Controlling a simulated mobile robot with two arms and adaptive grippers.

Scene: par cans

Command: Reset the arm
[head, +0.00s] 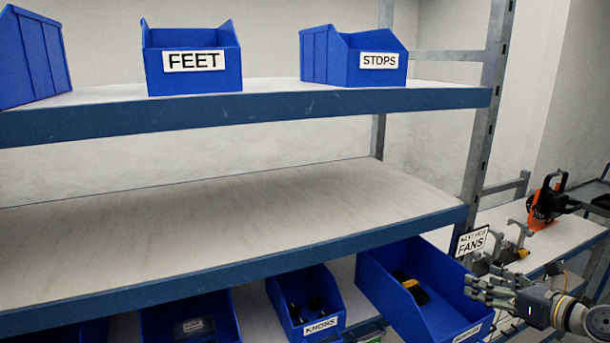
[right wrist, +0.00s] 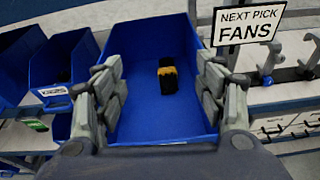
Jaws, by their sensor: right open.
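My right gripper (head: 492,291) is at the lower right of the head view, beside the right side of a large blue bin (head: 385,275). Its jaws are open. In the right wrist view the open fingers of the gripper (right wrist: 158,80) appear on either side of the blue bin (right wrist: 135,45). A small black and yellow item (right wrist: 168,76) lies inside that bin and shows between the fingers. I cannot tell whether the fingers touch the bin. My left gripper is in neither view.
A sign reading NEXT PICK FANS (head: 472,242) stands by the rack post. Bins FEET (head: 193,77) and STOPS (head: 350,65) sit on the upper shelf. The KNOBS bin (head: 305,300) is below. The middle shelf (head: 220,225) is bare. A black and orange tool (head: 546,203) is at right.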

